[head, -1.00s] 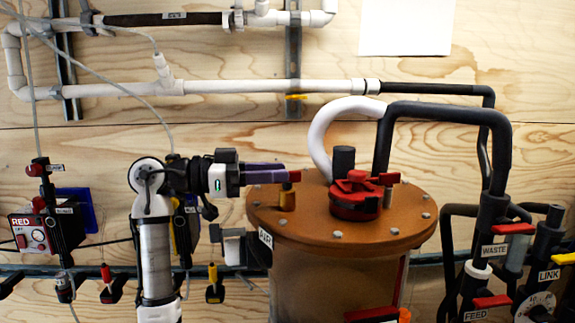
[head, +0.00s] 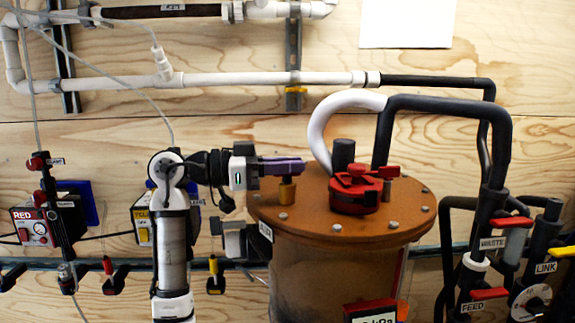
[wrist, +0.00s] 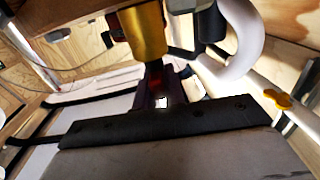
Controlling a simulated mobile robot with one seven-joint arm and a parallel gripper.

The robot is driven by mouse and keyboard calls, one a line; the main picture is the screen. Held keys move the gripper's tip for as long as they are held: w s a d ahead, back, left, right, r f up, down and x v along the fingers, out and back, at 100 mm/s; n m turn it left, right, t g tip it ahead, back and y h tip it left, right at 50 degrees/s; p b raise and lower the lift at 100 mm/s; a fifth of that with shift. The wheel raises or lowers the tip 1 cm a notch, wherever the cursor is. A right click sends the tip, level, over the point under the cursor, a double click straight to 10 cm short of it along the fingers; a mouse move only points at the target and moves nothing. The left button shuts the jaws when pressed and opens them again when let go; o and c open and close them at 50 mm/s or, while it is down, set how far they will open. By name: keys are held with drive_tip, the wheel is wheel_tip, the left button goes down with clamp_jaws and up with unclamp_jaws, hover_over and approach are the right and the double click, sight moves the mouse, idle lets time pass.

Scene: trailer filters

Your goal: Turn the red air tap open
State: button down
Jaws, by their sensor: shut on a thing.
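The air tap's brass body (head: 287,190) stands on the left of the tank's brown lid (head: 325,222), above a label that looks like "AIR". My gripper (head: 290,168) reaches in from the left with its purple fingers level at the top of the tap. It is shut on the tap's red handle, which the fingers hide in the head view. In the wrist view the brass body (wrist: 145,32) is close, and a dark red bit of the handle (wrist: 155,74) shows between the fingers (wrist: 156,92).
A red clamp (head: 358,190) and a dark cylinder (head: 343,155) stand on the lid right of the tap. A white hose (head: 325,125) curves over behind them. Waste, link and feed taps with red and yellow handles crowd the right. Plywood wall is behind.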

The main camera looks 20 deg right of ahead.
drive_tip(key=shift+n+t+b, duration=0.3)
drive_tip(key=shift+t, duration=0.1)
drive_tip(key=n+t+b, duration=0.2)
drive_tip(key=n+t, duration=0.1)
drive_tip(key=t, duration=0.2)
drive_tip(key=shift+f+b, duration=0.1)
drive_tip(key=shift+b, duration=0.2)
drive_tip(key=n+t+y+b, duration=0.1)
drive_tip(key=n+t, duration=0.2)
drive_tip(key=t, duration=0.1)
drive_tip(key=n+t+y, duration=0.1)
drive_tip(key=n+t, duration=0.1)
drive_tip(key=n+t+y, duration=0.1)
drive_tip(key=t+y, duration=0.1)
drive_tip(key=t, duration=0.1)
drive_tip(key=shift+n, duration=0.4)
drive_tip(key=n+t+y, duration=0.3)
drive_tip(key=y, duration=0.1)
drive_tip(key=shift+d+t+b, duration=0.1)
drive_tip(key=shift+t+b, duration=0.2)
drive_tip(key=shift+t, duration=0.1)
drive_tip(key=shift+n+t+y, duration=0.6)
drive_tip(key=shift+n+y, duration=0.5)
drive_tip(key=shift+y, duration=0.35)
drive_tip(key=shift+n+t+y, duration=0.6)
drive_tip(key=shift+n+y, duration=0.5)
drive_tip(key=shift+y, duration=0.65)
